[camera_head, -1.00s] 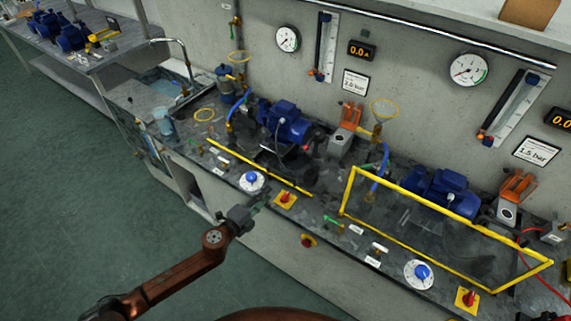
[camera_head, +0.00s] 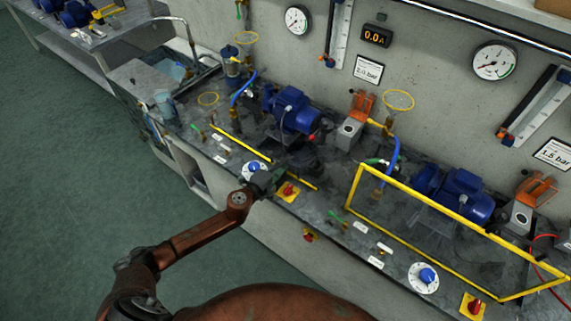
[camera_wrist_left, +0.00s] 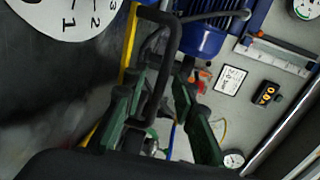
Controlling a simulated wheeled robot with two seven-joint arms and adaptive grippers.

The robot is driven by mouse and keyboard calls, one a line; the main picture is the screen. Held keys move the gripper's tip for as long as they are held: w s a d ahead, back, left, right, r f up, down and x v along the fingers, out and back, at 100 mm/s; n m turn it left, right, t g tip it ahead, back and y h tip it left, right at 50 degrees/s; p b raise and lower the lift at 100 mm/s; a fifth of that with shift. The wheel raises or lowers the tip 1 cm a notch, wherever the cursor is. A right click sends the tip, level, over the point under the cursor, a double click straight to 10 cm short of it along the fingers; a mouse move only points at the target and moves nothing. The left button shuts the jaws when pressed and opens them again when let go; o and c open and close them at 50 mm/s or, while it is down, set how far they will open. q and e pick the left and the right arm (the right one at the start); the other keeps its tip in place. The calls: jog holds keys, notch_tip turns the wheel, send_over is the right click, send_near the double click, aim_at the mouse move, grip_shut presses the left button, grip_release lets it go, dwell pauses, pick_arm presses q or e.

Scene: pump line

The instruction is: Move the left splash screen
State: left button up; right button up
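The left splash screen shows as a yellow-edged strip (camera_head: 240,143) along the bench in front of the left blue pump (camera_head: 291,109). It seems to lie low; its panel cannot be made out. My left gripper (camera_head: 272,179) is over the strip's right part and hides some of it. In the left wrist view the yellow edge (camera_wrist_left: 129,45) runs beside a dark bent handle (camera_wrist_left: 161,60). The green fingers of my left gripper (camera_wrist_left: 159,85) are apart, with the handle between them; I cannot tell whether they touch it. My right gripper is not in view.
The right splash screen (camera_head: 351,190) stands upright with its yellow frame before the right pump (camera_head: 456,195). A white dial (camera_head: 253,170) and a red-yellow switch (camera_head: 288,191) lie close to my left gripper. A sink (camera_head: 160,72) is at the left.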

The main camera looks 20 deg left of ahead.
pick_arm(q)
grip_shut()
dwell(0.3)
dwell(0.6)
